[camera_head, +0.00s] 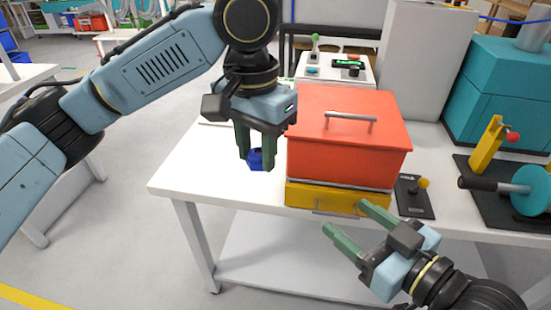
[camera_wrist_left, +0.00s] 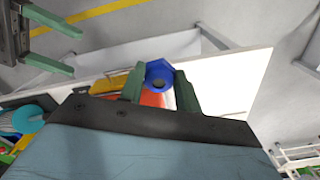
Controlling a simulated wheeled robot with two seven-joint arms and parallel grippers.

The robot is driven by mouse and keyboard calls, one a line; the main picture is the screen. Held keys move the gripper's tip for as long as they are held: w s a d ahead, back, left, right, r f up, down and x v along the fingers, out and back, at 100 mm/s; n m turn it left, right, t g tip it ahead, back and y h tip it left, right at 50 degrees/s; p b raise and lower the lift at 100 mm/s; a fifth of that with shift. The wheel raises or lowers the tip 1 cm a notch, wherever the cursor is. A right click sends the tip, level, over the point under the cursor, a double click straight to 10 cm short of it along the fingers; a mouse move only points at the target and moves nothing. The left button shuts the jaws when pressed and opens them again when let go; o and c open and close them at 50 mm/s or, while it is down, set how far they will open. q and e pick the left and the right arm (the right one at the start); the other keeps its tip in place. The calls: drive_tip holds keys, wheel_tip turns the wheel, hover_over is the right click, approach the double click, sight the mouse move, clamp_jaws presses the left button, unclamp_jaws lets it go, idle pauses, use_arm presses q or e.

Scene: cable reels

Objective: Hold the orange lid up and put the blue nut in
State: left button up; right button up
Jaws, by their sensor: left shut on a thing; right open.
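The orange lid (camera_head: 345,135) is a large box-like cover with a grey bar handle (camera_head: 350,117) on top. It sits closed on a yellow box (camera_head: 330,200) with a handle on its front. The blue nut (camera_head: 257,159) is between the fingers of my left gripper (camera_head: 256,160), which is shut on it, left of the lid. In the left wrist view the nut (camera_wrist_left: 159,73) shows its hexagonal shape and hole between the green fingertips. My right gripper (camera_head: 345,218) is open and empty in front of the yellow box, below the lid.
The white table (camera_head: 190,165) is clear left of the box. A black plate with a yellow-knobbed lever (camera_head: 415,195) lies right of the box. A teal reel (camera_head: 530,190) stands further right. A control panel (camera_head: 335,68) is behind the lid.

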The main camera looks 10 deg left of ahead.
use_arm(q)
drive_tip(key=shift+s+a+r, duration=0.1)
drive_tip(key=shift+a+r, duration=0.05)
drive_tip(key=shift+r+n, duration=0.1)
drive_tip(key=shift+n, duration=0.2)
use_arm(e)
drive_tip(key=shift+c, duration=0.3)
drive_tip(key=w+d+r+n+g, duration=0.1)
drive_tip(key=w+d+r+g, duration=0.15)
drive_tip(key=r, duration=0.35)
drive_tip(key=w+d+r+n+g, duration=0.1)
drive_tip(key=d+r+n+g, duration=0.15)
drive_tip(key=r, duration=0.45)
use_arm(q)
drive_tip(key=w+d+n, duration=0.4)
drive_tip(key=w+d, duration=0.2)
drive_tip(key=d, duration=0.4)
drive_tip(key=shift+d, duration=0.25)
use_arm(e)
drive_tip(key=x, duration=1.1)
drive_tip(key=shift+w+a+m+t, duration=0.25)
drive_tip(key=shift+w+m+t, duration=0.05)
drive_tip(key=shift+w+m, duration=0.05)
drive_tip(key=shift+f, duration=0.1)
